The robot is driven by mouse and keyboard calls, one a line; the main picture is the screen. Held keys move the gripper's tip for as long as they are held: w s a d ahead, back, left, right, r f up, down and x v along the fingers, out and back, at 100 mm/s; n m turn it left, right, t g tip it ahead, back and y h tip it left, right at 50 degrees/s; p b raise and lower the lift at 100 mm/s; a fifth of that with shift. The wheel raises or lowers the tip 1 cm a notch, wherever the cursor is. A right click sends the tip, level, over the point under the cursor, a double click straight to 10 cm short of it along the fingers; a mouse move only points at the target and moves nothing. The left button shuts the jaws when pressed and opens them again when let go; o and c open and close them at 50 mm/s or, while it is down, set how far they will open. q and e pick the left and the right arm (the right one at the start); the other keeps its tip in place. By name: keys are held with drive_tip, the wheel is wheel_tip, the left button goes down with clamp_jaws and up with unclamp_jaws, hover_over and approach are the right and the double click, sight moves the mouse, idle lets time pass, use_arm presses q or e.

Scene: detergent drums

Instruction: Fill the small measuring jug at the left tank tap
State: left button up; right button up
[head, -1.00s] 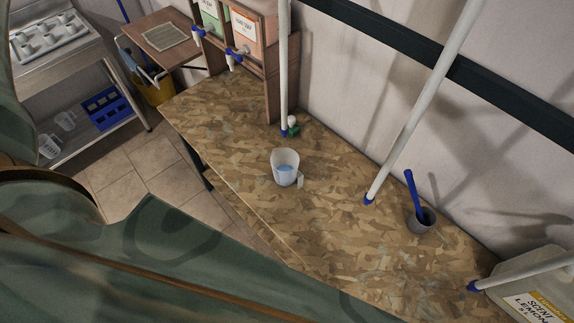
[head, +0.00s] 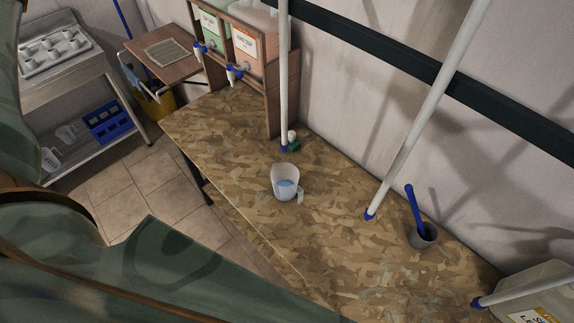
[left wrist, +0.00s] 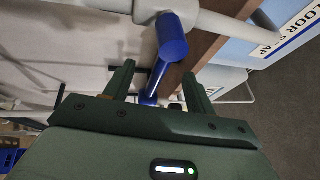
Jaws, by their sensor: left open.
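A small translucent white jug (head: 285,182) with pale blue in its lower part stands upright on the chipboard worktop. Its handle points to the lower right. The left tank (head: 210,22) has a green-edged label and a blue-and-white tap (head: 199,48). The tank beside it has an orange-edged label and a like tap (head: 234,74). My left gripper (left wrist: 160,78) is open in the left wrist view. A blue lever or spout (left wrist: 172,38) with a white body shows beyond and between its fingers; I cannot tell which tank it belongs to. No gripper shows in the head view.
White poles (head: 420,125) with blue ends stand along the wall side. A lemon-scent container (head: 545,290) is at lower right. The worktop around the jug is clear.

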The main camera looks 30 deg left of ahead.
use_arm(q)
drive_tip(key=shift+b+v, duration=1.05)
drive_tip(key=shift+v, duration=1.2)
drive_tip(key=shift+a+r, duration=0.1)
